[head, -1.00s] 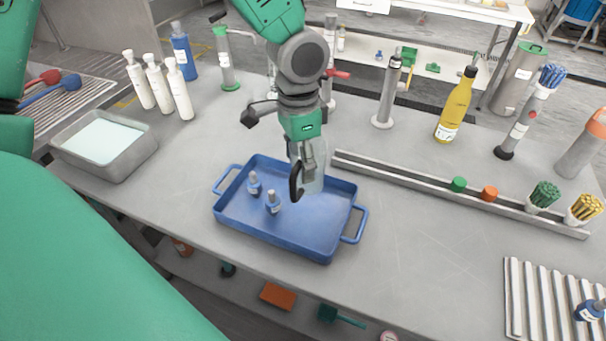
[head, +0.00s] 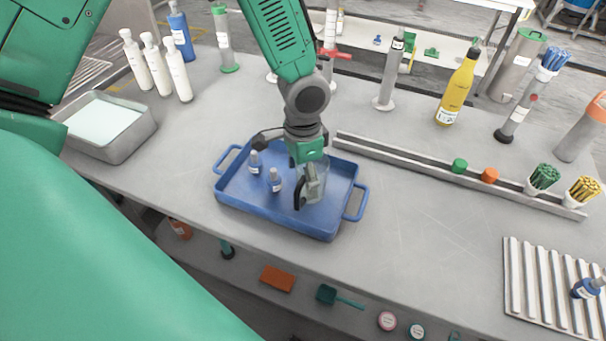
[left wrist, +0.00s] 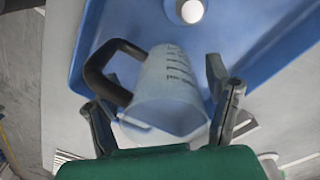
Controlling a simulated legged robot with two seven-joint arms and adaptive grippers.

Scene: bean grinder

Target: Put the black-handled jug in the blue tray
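The clear jug (head: 321,185) with a black handle (head: 299,194) stands upright in the right half of the blue tray (head: 230,198). In the left wrist view the jug (left wrist: 165,90) shows with printed markings, its handle (left wrist: 95,75) to the left. My left gripper (head: 305,174) points down around the jug. In the left wrist view its two fingers (left wrist: 160,95) are spread on either side of the jug, with small gaps beside its walls, so it looks open. Part of the jug is hidden behind a finger. My right gripper is not in view.
A metal rail (head: 430,165) lies behind and right. A yellow bottle (head: 457,92) and grey cylinders stand farther back. A grey basin (head: 125,145) is at the left.

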